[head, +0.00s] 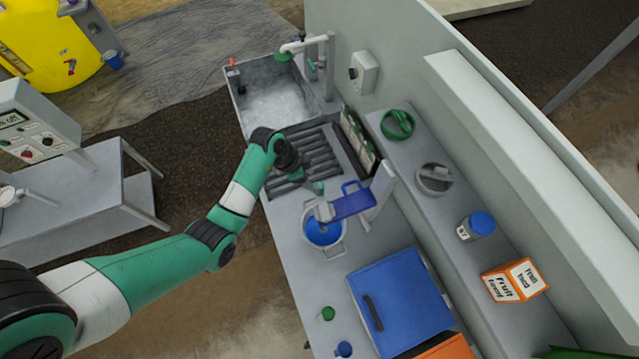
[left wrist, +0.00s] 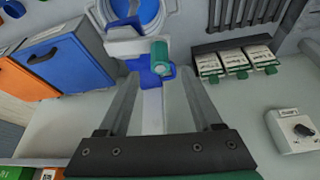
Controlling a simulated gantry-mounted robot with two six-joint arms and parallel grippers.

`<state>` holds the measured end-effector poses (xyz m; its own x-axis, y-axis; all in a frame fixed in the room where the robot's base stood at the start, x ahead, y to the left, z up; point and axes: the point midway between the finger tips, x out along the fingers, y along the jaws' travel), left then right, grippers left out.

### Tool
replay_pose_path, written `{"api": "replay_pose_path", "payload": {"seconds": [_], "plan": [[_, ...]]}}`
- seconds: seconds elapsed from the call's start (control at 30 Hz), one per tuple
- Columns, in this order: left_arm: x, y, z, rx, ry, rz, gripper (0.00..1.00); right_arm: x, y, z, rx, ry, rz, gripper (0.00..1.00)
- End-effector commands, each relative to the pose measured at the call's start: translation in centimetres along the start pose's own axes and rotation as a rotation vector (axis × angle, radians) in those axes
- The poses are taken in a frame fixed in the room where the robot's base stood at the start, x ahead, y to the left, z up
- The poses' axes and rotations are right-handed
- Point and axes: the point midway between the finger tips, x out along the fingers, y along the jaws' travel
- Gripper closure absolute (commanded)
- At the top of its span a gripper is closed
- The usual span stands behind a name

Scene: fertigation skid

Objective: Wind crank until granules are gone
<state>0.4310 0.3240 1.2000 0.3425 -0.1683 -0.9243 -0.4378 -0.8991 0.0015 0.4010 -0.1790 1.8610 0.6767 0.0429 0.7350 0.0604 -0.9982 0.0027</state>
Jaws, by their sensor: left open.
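My left gripper (left wrist: 158,78) is open, with its two fingers spread on either side of a short green crank knob (left wrist: 160,56). The knob lies just beyond the gap between the fingertips, and I cannot tell if a finger touches it. In the head view my left gripper (head: 319,190) points down at the blue feeder (head: 352,203) on its pale post (head: 376,200). Below the feeder is a pale round pot with blue contents or lining (head: 323,231). I cannot make out any granules. My right gripper is not in view.
A sink (head: 275,105) and dark ribbed rack (head: 308,150) lie behind the feeder. A blue-lidded box (head: 400,300) stands in front. The raised side shelf holds green tape (head: 397,124), a jar (head: 475,226) and an orange box (head: 514,281). Seed packets (left wrist: 235,60) and a switch box (left wrist: 293,130) are close by.

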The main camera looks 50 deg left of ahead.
Motion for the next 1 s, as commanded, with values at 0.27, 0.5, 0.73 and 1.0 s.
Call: {"api": "replay_pose_path", "payload": {"seconds": [0.27, 0.5, 0.73, 1.0], "plan": [[5.5, 0.0, -0.1, 0.001, -0.001, 0.002, 0.34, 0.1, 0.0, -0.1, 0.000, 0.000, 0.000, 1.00], [7.1, 0.0, 0.0, 0.002, 0.001, 0.000, 0.34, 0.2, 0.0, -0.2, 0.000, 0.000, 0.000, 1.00], [7.2, 0.0, 0.0, 0.002, 0.001, -0.001, 0.34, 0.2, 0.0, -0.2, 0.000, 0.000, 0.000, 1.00], [7.2, 0.0, 0.0, 0.002, 0.001, -0.001, 0.79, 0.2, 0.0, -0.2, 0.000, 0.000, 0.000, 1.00]]}}
